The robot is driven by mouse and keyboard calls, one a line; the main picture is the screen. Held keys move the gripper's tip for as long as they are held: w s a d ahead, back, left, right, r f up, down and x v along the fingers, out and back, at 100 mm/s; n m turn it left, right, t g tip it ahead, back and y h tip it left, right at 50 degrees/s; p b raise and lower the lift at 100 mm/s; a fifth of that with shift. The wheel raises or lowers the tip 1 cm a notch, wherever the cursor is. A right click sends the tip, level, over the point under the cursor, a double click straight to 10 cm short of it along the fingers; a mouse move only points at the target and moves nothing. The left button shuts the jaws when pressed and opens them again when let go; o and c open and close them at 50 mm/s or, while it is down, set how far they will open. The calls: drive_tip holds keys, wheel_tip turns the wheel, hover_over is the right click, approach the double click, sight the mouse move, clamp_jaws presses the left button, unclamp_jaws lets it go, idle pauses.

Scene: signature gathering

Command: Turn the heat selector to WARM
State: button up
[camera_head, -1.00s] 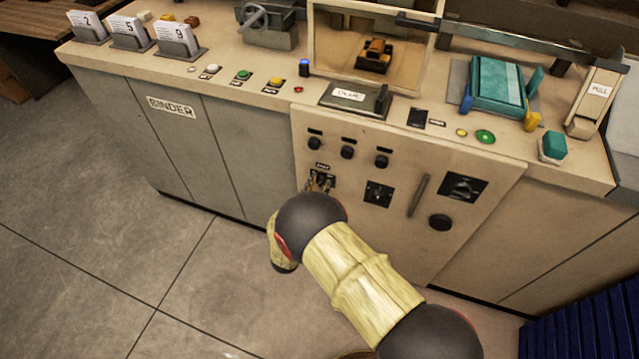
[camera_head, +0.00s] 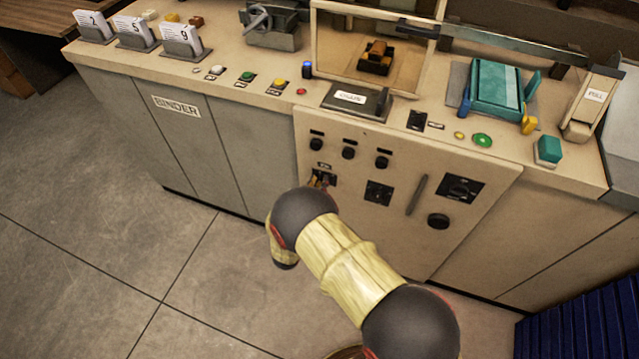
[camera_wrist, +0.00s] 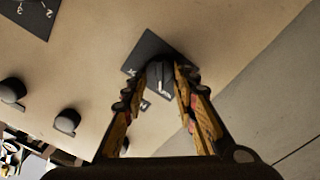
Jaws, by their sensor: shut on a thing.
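A small selector with a dark square plate (camera_head: 329,177) is on the beige front panel, below the left knob of a row. My gripper (camera_head: 320,182) is at this selector, and my own wrist hides part of it. In the wrist view, the dark plate (camera_wrist: 143,58) appears tilted, with a dark grey selector handle (camera_wrist: 160,75) at its middle. My gripper's two fingers (camera_wrist: 161,80) are shut on this handle, one on each side. White marks show on the plate, but I cannot read them or tell which one the handle points to.
Black knobs (camera_head: 348,152) sit above the selector. A dark-plated control (camera_head: 378,193), a vertical handle (camera_head: 417,195) and a larger dial (camera_head: 460,189) are to its right. In the wrist view, knobs (camera_wrist: 67,121) show at left. Open floor (camera_head: 90,240) lies in front.

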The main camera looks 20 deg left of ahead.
drive_tip(key=shift+n, duration=0.3)
drive_tip(key=o, duration=1.1)
drive_tip(key=s+a, duration=0.1)
drive_tip(key=s, duration=1.1)
drive_tip(key=shift+f, duration=0.1)
